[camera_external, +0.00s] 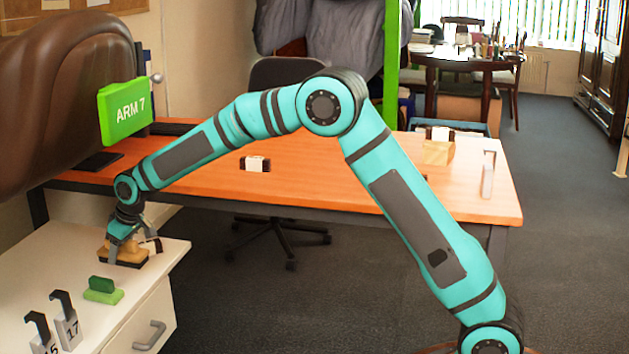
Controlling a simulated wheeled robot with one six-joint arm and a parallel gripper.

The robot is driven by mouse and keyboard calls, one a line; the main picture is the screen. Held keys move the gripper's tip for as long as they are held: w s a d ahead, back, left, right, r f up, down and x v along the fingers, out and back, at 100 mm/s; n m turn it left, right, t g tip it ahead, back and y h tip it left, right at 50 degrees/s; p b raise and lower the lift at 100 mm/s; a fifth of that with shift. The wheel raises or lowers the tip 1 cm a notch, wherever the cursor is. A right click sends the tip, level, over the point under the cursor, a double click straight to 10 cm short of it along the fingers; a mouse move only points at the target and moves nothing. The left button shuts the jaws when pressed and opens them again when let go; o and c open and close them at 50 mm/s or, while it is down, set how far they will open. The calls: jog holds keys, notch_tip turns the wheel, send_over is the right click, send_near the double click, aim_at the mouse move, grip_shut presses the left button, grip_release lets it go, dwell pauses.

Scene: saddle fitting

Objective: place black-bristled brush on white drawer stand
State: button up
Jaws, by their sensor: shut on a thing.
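My gripper (130,238) is at the left, low over the top of the white drawer stand (60,250). It is shut on the brush (123,255), which has a tan wooden body and a dark underside. The brush is at the stand's top near its back right part; I cannot tell whether its bristles touch the surface. The gripper's fingers hide part of the brush's upper side.
A green block-like item (103,291) lies just in front of the brush. Numbered grey holders (66,320) stand at the stand's front left. An orange table (330,185) stands behind.

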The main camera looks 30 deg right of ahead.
aim_at(133, 241)
jog(key=shift+f, duration=2.05)
jog(key=shift+f, duration=0.15)
jog(key=o, duration=1.1)
jog(key=shift+c, duration=0.2)
jog(key=v, duration=1.2)
